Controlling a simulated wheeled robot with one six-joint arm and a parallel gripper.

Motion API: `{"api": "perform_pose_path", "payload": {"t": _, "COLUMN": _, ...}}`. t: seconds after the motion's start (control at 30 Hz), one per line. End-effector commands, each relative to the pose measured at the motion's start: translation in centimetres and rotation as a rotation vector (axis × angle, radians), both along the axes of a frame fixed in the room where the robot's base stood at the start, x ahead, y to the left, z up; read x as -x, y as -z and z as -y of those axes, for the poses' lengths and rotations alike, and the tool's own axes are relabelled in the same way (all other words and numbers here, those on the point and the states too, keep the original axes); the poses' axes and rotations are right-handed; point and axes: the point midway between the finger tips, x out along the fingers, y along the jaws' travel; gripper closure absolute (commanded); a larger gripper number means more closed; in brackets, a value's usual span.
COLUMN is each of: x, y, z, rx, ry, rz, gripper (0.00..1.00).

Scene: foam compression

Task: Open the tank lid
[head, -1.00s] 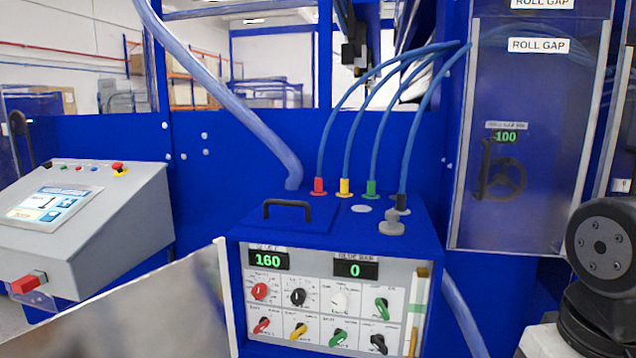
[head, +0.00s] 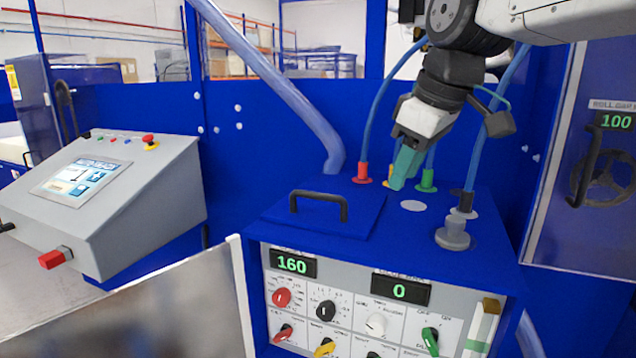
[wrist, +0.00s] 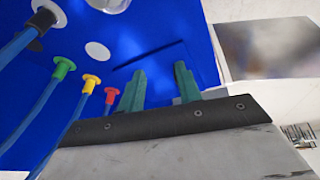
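The tank is a blue box with a flat blue lid (head: 352,222) at the left of its top. The lid lies closed and carries a black handle (head: 319,201). My gripper (head: 399,180) is above the tank top, right of the handle and apart from it, with green fingers pointing down. In the wrist view the two green fingers (wrist: 160,88) stand apart with nothing between them. A dark line on the blue top (wrist: 150,54), probably the lid handle or its edge, lies just beyond the fingertips.
Red (head: 362,173) and green (head: 426,181) hose fittings with blue hoses stand behind my gripper. A control console (head: 120,195) stands to the left. A thick hose (head: 275,85) runs behind the lid.

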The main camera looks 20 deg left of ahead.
Motion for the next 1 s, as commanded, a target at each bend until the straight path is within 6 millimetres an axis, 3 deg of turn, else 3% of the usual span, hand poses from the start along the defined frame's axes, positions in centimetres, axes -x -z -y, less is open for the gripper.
{"api": "perform_pose_path", "payload": {"t": 0.03, "x": -0.6, "y": -0.4, "z": -3.5, "rx": -0.003, "ry": -0.085, "rz": 0.019, "gripper": 0.66}}
{"api": "perform_pose_path", "payload": {"t": 0.1, "x": -1.1, "y": -1.0, "z": -7.0, "rx": -0.011, "ry": -0.176, "rz": 0.045, "gripper": 0.66}}
{"api": "perform_pose_path", "payload": {"t": 0.23, "x": -1.3, "y": -1.5, "z": -11.1, "rx": -0.021, "ry": -0.282, "rz": 0.078, "gripper": 0.66}}
{"api": "perform_pose_path", "payload": {"t": 0.37, "x": -1.4, "y": -1.2, "z": -12.5, "rx": -0.024, "ry": -0.316, "rz": 0.089, "gripper": 0.66}}
{"api": "perform_pose_path", "payload": {"t": 0.8, "x": -2.8, "y": 4.5, "z": -14.7, "rx": -0.024, "ry": -0.314, "rz": 0.089, "gripper": 0.66}}
{"api": "perform_pose_path", "payload": {"t": 1.0, "x": -3.0, "y": 5.4, "z": -15.0, "rx": -0.024, "ry": -0.313, "rz": 0.089, "gripper": 0.66}}
